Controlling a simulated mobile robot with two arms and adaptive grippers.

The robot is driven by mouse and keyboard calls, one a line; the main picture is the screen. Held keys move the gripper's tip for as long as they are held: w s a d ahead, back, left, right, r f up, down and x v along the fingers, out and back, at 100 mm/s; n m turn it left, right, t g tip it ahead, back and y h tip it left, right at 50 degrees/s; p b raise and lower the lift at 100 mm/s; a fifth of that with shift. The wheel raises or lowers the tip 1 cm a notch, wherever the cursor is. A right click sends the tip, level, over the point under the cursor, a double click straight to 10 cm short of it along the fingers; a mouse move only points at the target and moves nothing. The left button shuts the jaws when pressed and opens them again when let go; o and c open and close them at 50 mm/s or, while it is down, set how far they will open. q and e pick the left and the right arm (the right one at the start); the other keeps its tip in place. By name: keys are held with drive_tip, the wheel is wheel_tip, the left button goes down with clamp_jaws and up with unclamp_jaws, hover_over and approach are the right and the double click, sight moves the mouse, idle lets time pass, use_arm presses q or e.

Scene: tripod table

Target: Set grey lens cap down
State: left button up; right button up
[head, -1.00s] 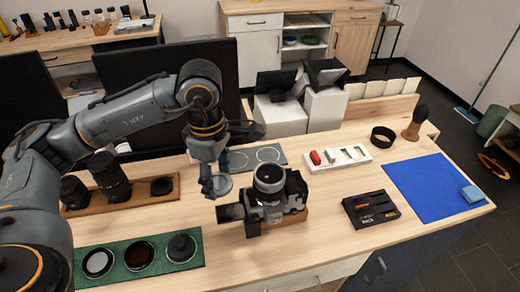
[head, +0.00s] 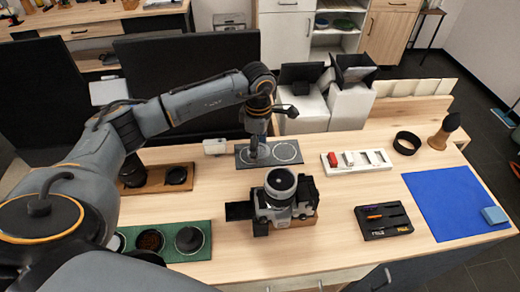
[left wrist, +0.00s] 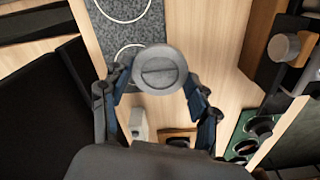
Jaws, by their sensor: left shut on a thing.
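The round grey lens cap (left wrist: 160,65) sits between the fingers of my left gripper (left wrist: 157,78) in the left wrist view; a bar crosses its face. In the head view my left gripper (head: 257,150) points down at the left part of a dark grey mat (head: 242,160) with two white ring outlines. The gripper mostly hides the cap and the left ring there. The right ring (head: 286,151) is empty. In the wrist view the mat (left wrist: 130,38) lies beyond the cap, which overlaps its edge. I cannot tell whether the cap touches the mat. My right gripper is out of view.
A camera with upturned lens (head: 281,185) stands in front of the mat. A small white object (head: 215,146) lies left of the mat. A white tray (head: 345,168) is to the right. A green mat (head: 172,254) with round pieces lies front left.

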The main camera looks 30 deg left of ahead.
sight(260, 148)
use_arm(q)
drive_tip(key=shift+w+f, duration=0.25)
drive_tip(key=shift+f, duration=0.05)
drive_tip(key=shift+w+a+f, duration=0.1)
drive_tip(key=shift+w+f, duration=0.1)
drive_tip(key=shift+f, duration=0.05)
wheel_tip(260, 148, down, 2)
drive_tip(key=shift+f+p, duration=0.1)
drive_tip(key=shift+p, duration=0.75)
drive_tip(key=shift+w+f, duration=0.1)
drive_tip(key=shift+f, duration=0.6)
drive_tip(key=o, duration=1.2)
drive_tip(key=shift+o, duration=0.2)
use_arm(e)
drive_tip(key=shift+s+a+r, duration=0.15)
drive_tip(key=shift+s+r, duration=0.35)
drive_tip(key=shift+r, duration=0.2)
